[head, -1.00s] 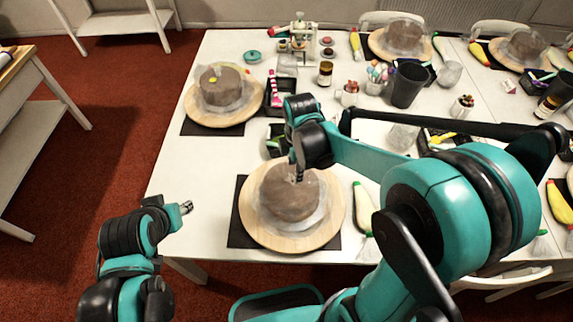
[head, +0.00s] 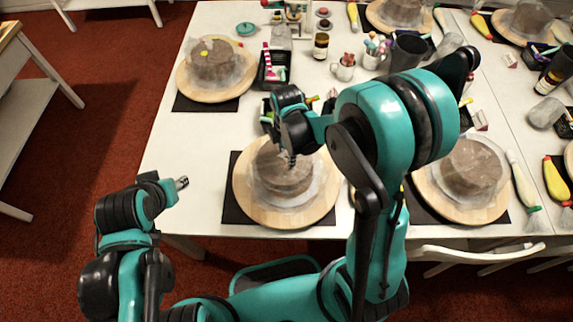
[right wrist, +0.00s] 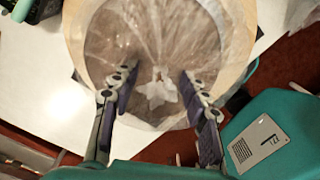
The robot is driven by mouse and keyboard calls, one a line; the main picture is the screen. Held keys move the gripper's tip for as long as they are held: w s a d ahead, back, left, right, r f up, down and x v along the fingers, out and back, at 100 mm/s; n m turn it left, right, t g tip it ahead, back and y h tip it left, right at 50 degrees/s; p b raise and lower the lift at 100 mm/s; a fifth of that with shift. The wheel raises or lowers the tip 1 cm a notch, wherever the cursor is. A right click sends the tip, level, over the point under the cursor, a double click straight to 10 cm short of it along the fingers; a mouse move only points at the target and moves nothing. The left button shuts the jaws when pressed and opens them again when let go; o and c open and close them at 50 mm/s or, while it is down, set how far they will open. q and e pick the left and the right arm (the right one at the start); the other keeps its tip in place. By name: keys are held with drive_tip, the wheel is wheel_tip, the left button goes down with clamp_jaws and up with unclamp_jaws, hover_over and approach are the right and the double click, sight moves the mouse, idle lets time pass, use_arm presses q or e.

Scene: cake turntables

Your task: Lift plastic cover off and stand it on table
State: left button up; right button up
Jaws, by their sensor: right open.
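A clear plastic cover (head: 310,178) stands over a brown cake on a round wooden turntable (head: 245,205) at the front middle of the table. In the right wrist view the cover (right wrist: 205,45) looks crinkled and see-through, with a pale gathered tuft (right wrist: 155,92) on its top. My right gripper (head: 291,160) points down at the cover's top. In the right wrist view its open fingers (right wrist: 157,76) stand on either side of the tuft, with a gap; whether they touch the cover is unclear. My left gripper (head: 181,183) is off the table's left front edge, away from the cake; its opening is too small to tell.
Another covered cake on a turntable (head: 205,92) stands at the back left, and one (head: 480,210) at the right. A black tray (head: 265,85), a bottle (head: 321,47) and cups stand behind. The white table (head: 175,150) is bare left of the front turntable.

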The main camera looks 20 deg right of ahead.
clamp_jaws()
wheel_tip(320, 180, up, 10)
drive_tip(key=p, duration=0.3)
drive_tip(key=shift+r, duration=0.15)
wheel_tip(320, 180, up, 12)
drive_tip(key=p, duration=0.9)
